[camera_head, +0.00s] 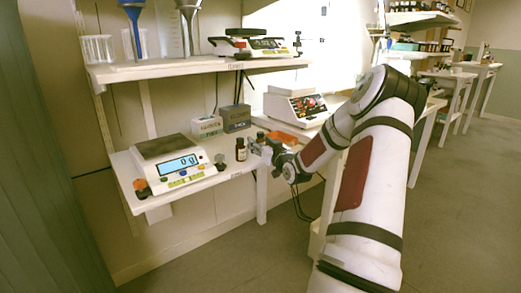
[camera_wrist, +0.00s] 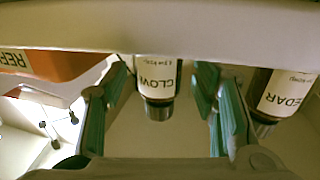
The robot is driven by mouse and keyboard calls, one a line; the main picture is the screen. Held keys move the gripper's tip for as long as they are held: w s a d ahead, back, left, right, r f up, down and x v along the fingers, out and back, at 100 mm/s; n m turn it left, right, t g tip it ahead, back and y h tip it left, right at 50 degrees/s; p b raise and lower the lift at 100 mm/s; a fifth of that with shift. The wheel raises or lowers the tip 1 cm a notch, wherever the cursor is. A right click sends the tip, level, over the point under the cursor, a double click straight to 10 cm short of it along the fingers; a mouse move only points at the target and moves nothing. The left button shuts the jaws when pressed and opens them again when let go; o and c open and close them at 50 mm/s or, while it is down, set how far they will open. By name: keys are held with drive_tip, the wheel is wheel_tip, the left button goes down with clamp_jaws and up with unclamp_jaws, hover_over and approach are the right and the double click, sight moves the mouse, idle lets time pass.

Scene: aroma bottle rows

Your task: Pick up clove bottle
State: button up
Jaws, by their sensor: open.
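The clove bottle (camera_wrist: 157,80) shows in the wrist view, which looks upside down, with a white label reading "CLOV" and a dark cap. My gripper (camera_wrist: 160,112) is open, with green-padded fingers to the left and right of the bottle. A gap shows on both sides, and nothing is held. In the head view my gripper (camera_head: 257,149) is at the front edge of the table, just right of a dark bottle (camera_head: 241,150) whose label is too small to read. I cannot clearly make out the clove bottle there.
A bottle labelled "EDAR" (camera_wrist: 283,95) stands close beside my right finger in the wrist view. An orange object (camera_wrist: 62,65) lies on the other side. In the head view a scale (camera_head: 178,165), small boxes (camera_head: 236,118) and another white device (camera_head: 295,106) surround the spot.

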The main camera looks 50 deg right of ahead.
drive_tip(key=shift+w+d, duration=0.15)
drive_tip(key=shift+w, duration=0.15)
drive_tip(key=shift+c, duration=0.5)
clamp_jaws()
drive_tip(key=shift+r, duration=0.15)
